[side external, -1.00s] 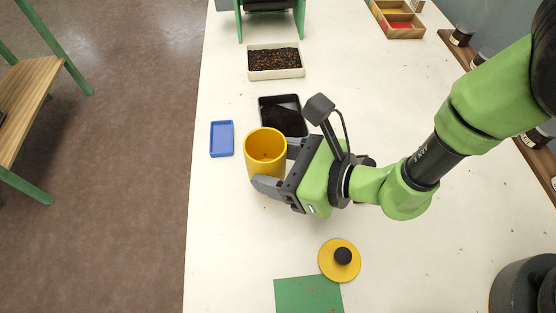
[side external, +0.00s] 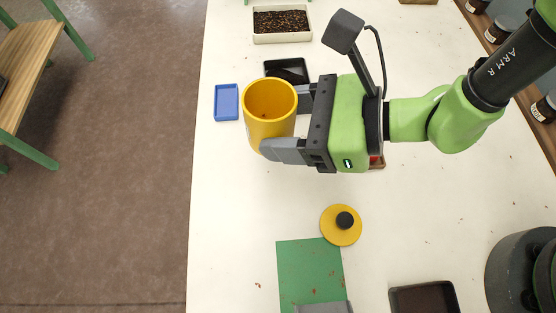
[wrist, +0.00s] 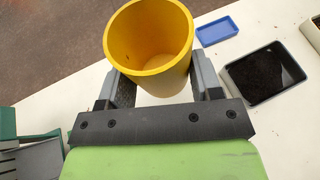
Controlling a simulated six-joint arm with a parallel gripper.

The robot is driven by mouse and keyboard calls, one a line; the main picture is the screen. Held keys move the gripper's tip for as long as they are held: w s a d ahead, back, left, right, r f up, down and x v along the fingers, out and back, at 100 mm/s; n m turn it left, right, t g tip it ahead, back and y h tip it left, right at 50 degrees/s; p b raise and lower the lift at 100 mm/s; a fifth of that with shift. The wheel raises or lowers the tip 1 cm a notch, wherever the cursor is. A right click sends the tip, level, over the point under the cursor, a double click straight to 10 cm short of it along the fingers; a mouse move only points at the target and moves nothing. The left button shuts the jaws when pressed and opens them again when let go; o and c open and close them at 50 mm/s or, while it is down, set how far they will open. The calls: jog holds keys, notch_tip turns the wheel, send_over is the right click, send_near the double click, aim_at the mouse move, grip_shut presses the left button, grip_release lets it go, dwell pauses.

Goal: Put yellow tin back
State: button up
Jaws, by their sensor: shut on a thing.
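The yellow tin (side external: 268,112) is lidless, upright and looks nearly empty, with a small dark speck inside. My gripper (side external: 290,122) is shut on it from the right, one finger on each side. The wrist view also shows the tin (wrist: 150,45) between the two fingers (wrist: 160,85). Whether the tin touches the table is hard to tell. A yellow lid (side external: 335,230) with a black knob lies on the table below my gripper in the side view.
A green mat (side external: 308,268) with reddish crumbs lies near the lid. A blue tray (side external: 226,102) and a black tray (side external: 287,66) lie close to the tin. A pale tray of dark beans (side external: 282,24) is farther back. A dark tray (side external: 424,298) sits at the front right.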

jog(key=shift+s+d+r+n+g, duration=0.15)
jog(key=shift+s+r+n+g, duration=0.1)
jog(key=shift+s+n+g, duration=0.15)
jog(key=shift+s+d+r+n+g, duration=0.1)
jog(key=shift+s+r+n+g, duration=0.15)
jog(key=shift+s+g, duration=0.2)
send_over(289, 180)
jog(key=shift+n+g, duration=0.25)
notch_tip(289, 180, down, 5)
jog(key=shift+f, duration=2.4)
jog(key=shift+f, duration=0.15)
jog(key=o, duration=0.9)
jog(key=shift+o, duration=0.2)
jog(key=shift+r, duration=0.2)
jog(key=v, duration=1.2)
jog(key=shift+d+f, duration=0.15)
jog(key=shift+f, duration=0.05)
